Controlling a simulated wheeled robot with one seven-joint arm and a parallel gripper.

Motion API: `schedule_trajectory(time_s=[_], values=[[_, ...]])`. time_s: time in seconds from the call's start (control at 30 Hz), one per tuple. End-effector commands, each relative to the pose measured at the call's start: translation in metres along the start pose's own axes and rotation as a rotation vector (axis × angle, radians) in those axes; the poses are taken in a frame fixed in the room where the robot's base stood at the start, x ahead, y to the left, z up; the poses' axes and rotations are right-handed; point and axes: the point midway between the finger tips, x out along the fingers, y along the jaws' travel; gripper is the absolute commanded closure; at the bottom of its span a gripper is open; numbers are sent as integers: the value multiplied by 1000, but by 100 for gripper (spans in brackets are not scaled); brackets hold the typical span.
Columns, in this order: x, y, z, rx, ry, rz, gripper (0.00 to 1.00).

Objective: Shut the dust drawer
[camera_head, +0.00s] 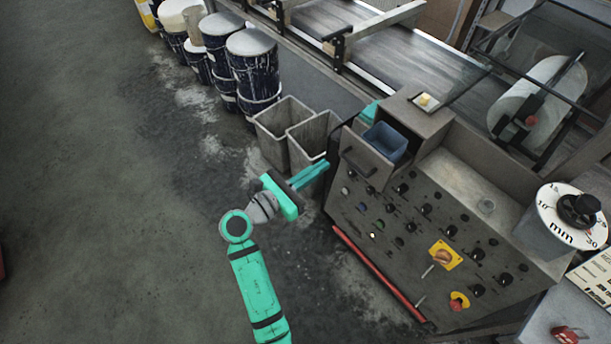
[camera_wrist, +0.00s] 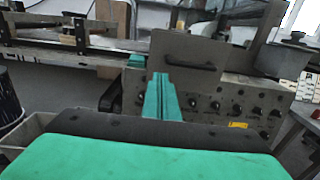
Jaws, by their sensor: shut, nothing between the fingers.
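The dust drawer (camera_head: 372,158) stands pulled out of the upper left of the grey control cabinet. Its grey front has a dark bar handle (camera_head: 356,166), and a blue bin (camera_head: 386,141) shows inside the drawer. My gripper (camera_head: 324,165) is shut and empty. It is just left of the drawer front, apart from it, above the grey waste bins. In the wrist view, my shut fingers (camera_wrist: 160,78) point toward the drawer front (camera_wrist: 225,58), overlapping its lower left in the picture. The handle (camera_wrist: 190,67) shows right of the fingertips.
Two open grey bins (camera_head: 283,118) stand left of the cabinet, close to my gripper. Knobs and switches cover the cabinet's sloped panel (camera_head: 415,215), with a red bar (camera_head: 378,273) along its lower edge. Paint drums (camera_head: 253,62) line the conveyor (camera_head: 400,55). The left floor is clear.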

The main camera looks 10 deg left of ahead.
Motion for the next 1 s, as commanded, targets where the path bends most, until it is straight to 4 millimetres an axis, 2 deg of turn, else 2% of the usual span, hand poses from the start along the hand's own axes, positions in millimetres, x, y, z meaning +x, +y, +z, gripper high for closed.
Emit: schedule_trajectory(time_s=[0.03,0.2,0.4,1.0], values=[[11,-1,0,0,-1,-5,100],[40,-1,0,0,-1,-4,100],[61,-1,0,0,0,-2,100],[69,5,0,1,0,10,100]])
